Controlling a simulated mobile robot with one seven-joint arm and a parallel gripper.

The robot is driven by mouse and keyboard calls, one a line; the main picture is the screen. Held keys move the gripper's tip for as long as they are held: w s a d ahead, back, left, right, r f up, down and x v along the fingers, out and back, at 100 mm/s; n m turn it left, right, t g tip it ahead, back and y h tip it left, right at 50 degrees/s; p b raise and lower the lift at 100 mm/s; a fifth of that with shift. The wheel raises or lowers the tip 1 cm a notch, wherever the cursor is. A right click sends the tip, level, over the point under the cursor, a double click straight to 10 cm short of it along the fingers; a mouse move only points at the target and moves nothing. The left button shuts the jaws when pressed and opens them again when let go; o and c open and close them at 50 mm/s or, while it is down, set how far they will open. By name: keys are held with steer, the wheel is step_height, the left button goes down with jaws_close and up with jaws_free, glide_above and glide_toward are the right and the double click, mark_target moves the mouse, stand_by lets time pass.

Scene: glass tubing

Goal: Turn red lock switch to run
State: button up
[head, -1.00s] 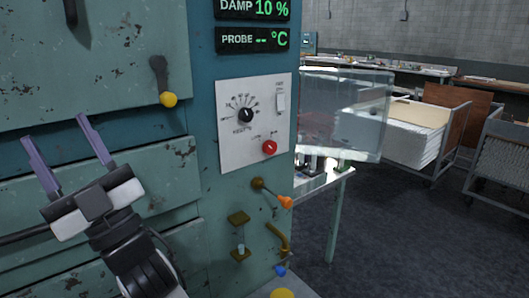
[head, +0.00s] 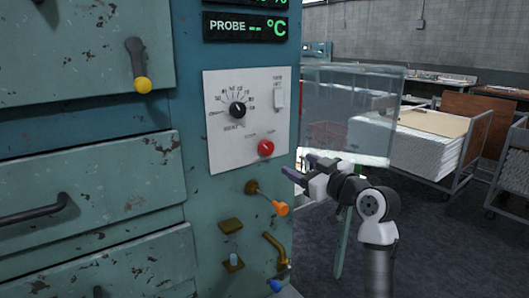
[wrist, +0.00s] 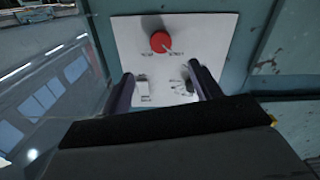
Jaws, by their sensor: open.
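The red lock switch (head: 265,148) is a round red knob at the lower right of a white control panel (head: 220,155) on the teal cabinet. Its small labels are too blurred to read. It also shows in the wrist view (wrist: 160,42), with a pale pointer line towards its lower right. My gripper (head: 298,169) is to the right of and a little below the knob in the head view, apart from it. In the wrist view its two dark fingers (wrist: 164,88) are spread, with nothing between them but the panel beyond.
A black dial (head: 238,110) and a white rocker switch (head: 279,94) share the panel. An orange-tipped lever (head: 280,208) sticks out below it. A clear box (head: 350,110) stands to the right, behind my gripper. Carts (head: 440,150) stand further right.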

mark_target(268, 149)
steer(key=p+x, duration=0.3)
steer(key=x, duration=0.9)
steer(key=shift+a+r, duration=0.1)
steer(key=shift+r, duration=0.05)
steer(key=shift+w+a+p, duration=0.3)
steer(key=shift+w+a, duration=0.1)
steer(key=shift+w, duration=0.15)
steer(key=shift+c, duration=0.4)
steer(key=c, duration=0.9)
